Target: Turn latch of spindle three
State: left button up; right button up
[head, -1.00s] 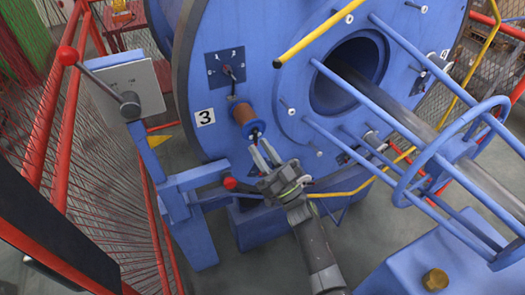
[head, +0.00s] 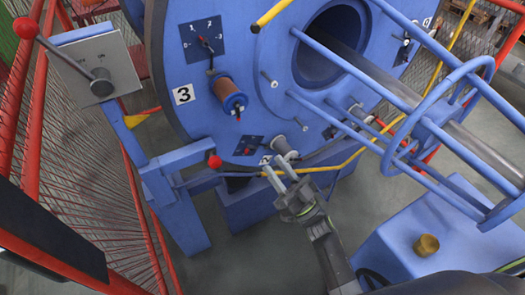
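The number 3 label (head: 183,95) is on the blue disc face. Beside it the spindle three spool (head: 226,88), copper-brown with a blue end, sticks out. A small dark and red piece, perhaps the latch (head: 238,117), shows at its front end; its exact angle is too small to tell. Above is a dark blue dial plate (head: 190,45) with a pointer. My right gripper (head: 273,170) is below and right of the spool, apart from it, its two fingers spread with nothing between them. My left gripper is not in view.
Below right of spool three are another dial plate (head: 245,153) and a grey spool (head: 284,147), near my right gripper. A red-knobbed lever (head: 215,161) stands left. Blue guide bars (head: 375,75) and a yellow bar (head: 325,168) cross the right. Red wire fencing (head: 75,190) borders the left.

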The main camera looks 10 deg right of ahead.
jog(key=v, duration=0.4)
jog(key=shift+d+f+b, duration=0.1)
jog(key=shift+b, duration=0.2)
dwell(0.3)
